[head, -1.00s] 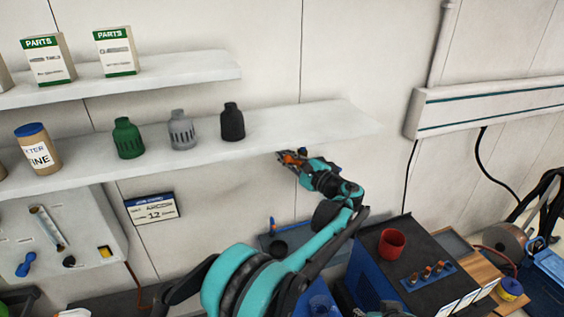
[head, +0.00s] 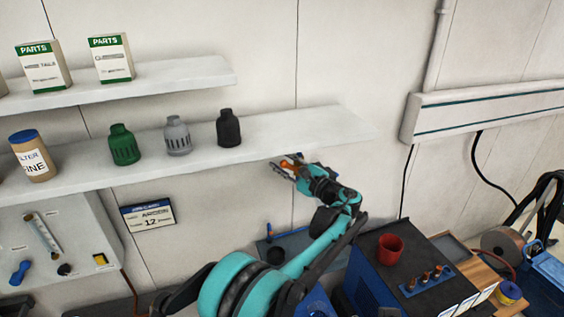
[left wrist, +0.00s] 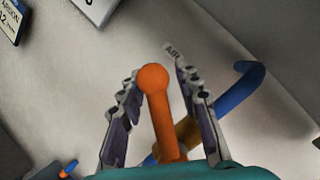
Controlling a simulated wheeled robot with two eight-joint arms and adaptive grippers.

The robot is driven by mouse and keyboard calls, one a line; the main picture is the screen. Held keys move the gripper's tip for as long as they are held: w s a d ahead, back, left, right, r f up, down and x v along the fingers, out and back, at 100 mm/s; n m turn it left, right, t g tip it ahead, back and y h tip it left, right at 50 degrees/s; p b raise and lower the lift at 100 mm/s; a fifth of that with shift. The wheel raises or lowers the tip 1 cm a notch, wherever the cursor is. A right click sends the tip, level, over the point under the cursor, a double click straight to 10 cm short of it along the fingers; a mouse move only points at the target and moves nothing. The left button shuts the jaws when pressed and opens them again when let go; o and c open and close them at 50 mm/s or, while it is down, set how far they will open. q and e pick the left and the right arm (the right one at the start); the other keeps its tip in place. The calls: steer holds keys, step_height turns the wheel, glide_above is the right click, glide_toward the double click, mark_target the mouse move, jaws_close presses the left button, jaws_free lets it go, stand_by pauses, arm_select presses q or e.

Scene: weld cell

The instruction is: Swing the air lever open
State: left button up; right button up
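In the left wrist view an orange lever (left wrist: 158,110) with a rounded end stands between the two fingers of my left gripper (left wrist: 157,75). Its lower end meets a brass-coloured valve body (left wrist: 187,132) with a curved blue pipe (left wrist: 238,92). The fingers are apart, one on each side of the lever, with gaps visible. In the head view my left gripper (head: 282,170) is at the wall just below the lower shelf, and the valve there is mostly hidden. My right gripper is not in view.
The lower shelf (head: 310,124) runs just above my left gripper, with black, grey and green bottles on it. A job card (head: 148,214) hangs to the left. A red cup (head: 390,247) stands on a dark cabinet at lower right. The wall right of the gripper is clear.

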arm_select(q)
steer(key=v, duration=1.2)
steer(key=shift+d, duration=0.1)
steer(key=shift+w+f, duration=0.1)
steer(key=shift+f, duration=0.05)
steer(key=c, duration=0.7)
steer(key=a+m+t, duration=0.1)
steer(key=a+f+m+t+b, duration=0.1)
steer(key=m, duration=0.1)
steer(key=a+m+h+b, duration=0.1)
steer(key=shift+w+f+m+t, duration=0.25)
steer(key=shift+f+m+t, duration=0.15)
jaws_close()
steer(key=s+a+f+m+t+h+b, duration=0.3)
steer(key=m+h, duration=0.2)
steer(key=m, duration=0.6)
steer(key=s+a+f+m+t+h+b, duration=0.25)
steer(key=s+f+m+h, duration=0.2)
steer(key=m, duration=0.55)
steer(key=w+d+r+p, duration=0.1)
steer(key=w+r+p, duration=0.1)
steer(key=w+r, duration=0.5)
steer(key=shift+w+d+r+t, duration=0.2)
steer(key=shift+w+t, duration=0.25)
steer(key=shift+w, duration=0.95)
